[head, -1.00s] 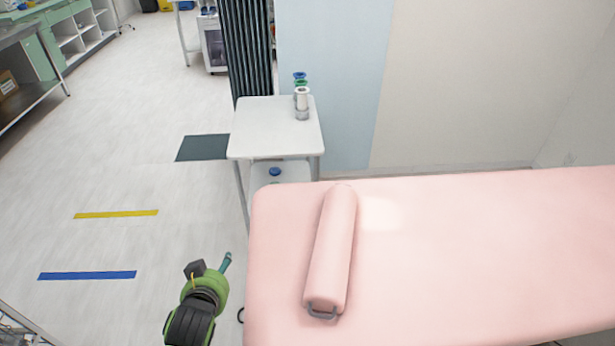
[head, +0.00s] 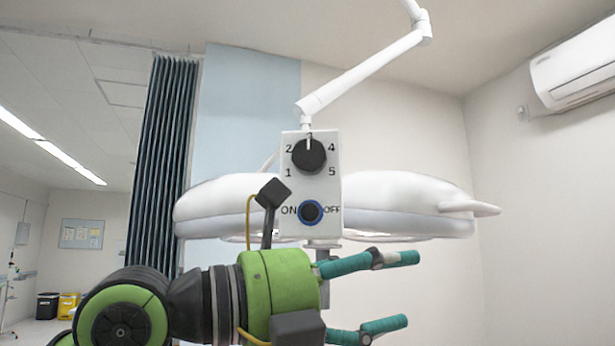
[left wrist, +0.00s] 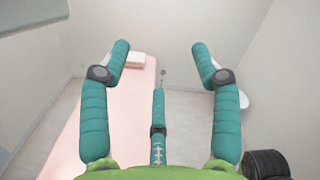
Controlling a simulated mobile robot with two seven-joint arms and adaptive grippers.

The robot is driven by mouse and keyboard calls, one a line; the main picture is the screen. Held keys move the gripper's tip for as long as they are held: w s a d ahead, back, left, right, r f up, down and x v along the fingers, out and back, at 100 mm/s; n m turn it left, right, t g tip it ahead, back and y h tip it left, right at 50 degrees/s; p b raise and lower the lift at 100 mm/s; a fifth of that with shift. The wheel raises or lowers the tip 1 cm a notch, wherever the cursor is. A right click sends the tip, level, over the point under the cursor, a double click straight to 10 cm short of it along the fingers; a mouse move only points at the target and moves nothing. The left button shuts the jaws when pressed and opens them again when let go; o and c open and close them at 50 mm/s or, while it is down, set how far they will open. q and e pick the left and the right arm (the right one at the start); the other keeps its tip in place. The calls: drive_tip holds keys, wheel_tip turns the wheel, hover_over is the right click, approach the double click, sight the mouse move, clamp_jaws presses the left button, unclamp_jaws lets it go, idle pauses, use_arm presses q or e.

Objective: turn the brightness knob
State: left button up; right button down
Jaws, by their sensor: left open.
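The brightness knob (head: 309,155) is a round black dial on a white control box (head: 326,220) under the lamp arm, in the head view. Numbers 1 to 5 surround it, and its white pointer line points up at 3. My left gripper (head: 398,291) is in front of and below the box, its fingers spread, empty, and pointing right. It is apart from the knob. In the left wrist view the open fingers (left wrist: 160,62) have nothing between them, and the knob does not show. My right gripper is not in view.
A blue-ringed ON/OFF button (head: 311,212) sits below the knob. The white lamp head (head: 400,200) spreads behind the box, hung from a jointed arm (head: 365,68). The wrist view shows the pink bed (left wrist: 125,100) below. A curtain (head: 165,150) hangs at left.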

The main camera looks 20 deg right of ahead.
use_arm(q)
drive_tip(key=r+t+y, duration=0.2)
drive_tip(key=t, duration=0.1)
drive_tip(key=n+t+y, duration=0.6)
drive_tip(key=t+y, duration=0.4)
drive_tip(key=t, duration=0.3)
approach(309, 156)
drive_tip(key=w, duration=0.2)
drive_tip(key=p+x, duration=0.2)
drive_tip(key=x, duration=0.1)
drive_tip(key=p+x, duration=0.2)
drive_tip(key=x, duration=0.1)
drive_tip(key=shift+d+r, duration=0.2)
drive_tip(key=shift+d, duration=0.05)
drive_tip(key=shift+w+d+f, duration=0.1)
drive_tip(key=shift+w+d, duration=0.15)
drive_tip(key=shift+w, duration=0.05)
